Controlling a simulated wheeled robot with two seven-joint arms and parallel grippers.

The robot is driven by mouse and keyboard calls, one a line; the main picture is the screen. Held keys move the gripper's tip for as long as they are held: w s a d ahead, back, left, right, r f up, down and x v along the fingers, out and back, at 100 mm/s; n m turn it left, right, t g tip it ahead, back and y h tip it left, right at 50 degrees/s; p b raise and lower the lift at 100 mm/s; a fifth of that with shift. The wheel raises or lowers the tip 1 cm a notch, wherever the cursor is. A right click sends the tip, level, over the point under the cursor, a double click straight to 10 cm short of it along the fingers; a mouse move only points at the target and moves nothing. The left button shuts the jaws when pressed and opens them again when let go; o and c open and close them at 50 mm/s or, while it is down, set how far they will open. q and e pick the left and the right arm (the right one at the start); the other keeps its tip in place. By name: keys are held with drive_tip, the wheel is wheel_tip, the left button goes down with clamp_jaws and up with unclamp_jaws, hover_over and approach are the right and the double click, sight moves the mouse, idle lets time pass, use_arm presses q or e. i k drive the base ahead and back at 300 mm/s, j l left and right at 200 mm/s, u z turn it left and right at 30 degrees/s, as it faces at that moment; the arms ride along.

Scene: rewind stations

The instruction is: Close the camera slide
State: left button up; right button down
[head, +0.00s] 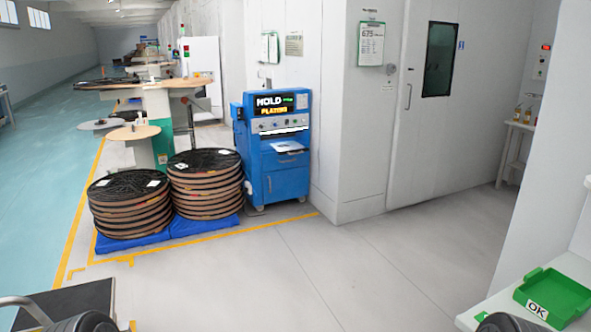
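I cannot make out a camera slide in the head view. A blue machine cabinet (285,165) with a lit display, a row of knobs and a small shelf stands against the white wall left of centre. I cannot tell whether any part of it is the slide. Dark rounded parts at the bottom left and bottom right edges appear to be my own arms. Neither gripper's fingers show.
Two stacks of dark reels, one left (122,210) and one right (205,185), sit on blue pallets beside the cabinet. A grey door (430,110) is at the right. A green tray (553,297) marked OK lies on a white bench. The middle floor is clear.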

sight(291, 148)
drive_tip(key=i, duration=1.95)
drive_tip(key=i+z, duration=0.1)
drive_tip(key=i, duration=0.85)
drive_tip(key=i+j, duration=0.15)
drive_tip(key=i, duration=0.8)
drive_tip(key=i+j, duration=0.1)
drive_tip(key=i, duration=0.85)
drive_tip(key=i+j+z, duration=0.1)
drive_tip(key=i+z, duration=0.2)
drive_tip(key=i, duration=0.15)
drive_tip(key=i+j+z, duration=0.15)
drive_tip(key=i+z, duration=0.15)
drive_tip(key=i+j+z, duration=0.3)
drive_tip(key=i, duration=0.2)
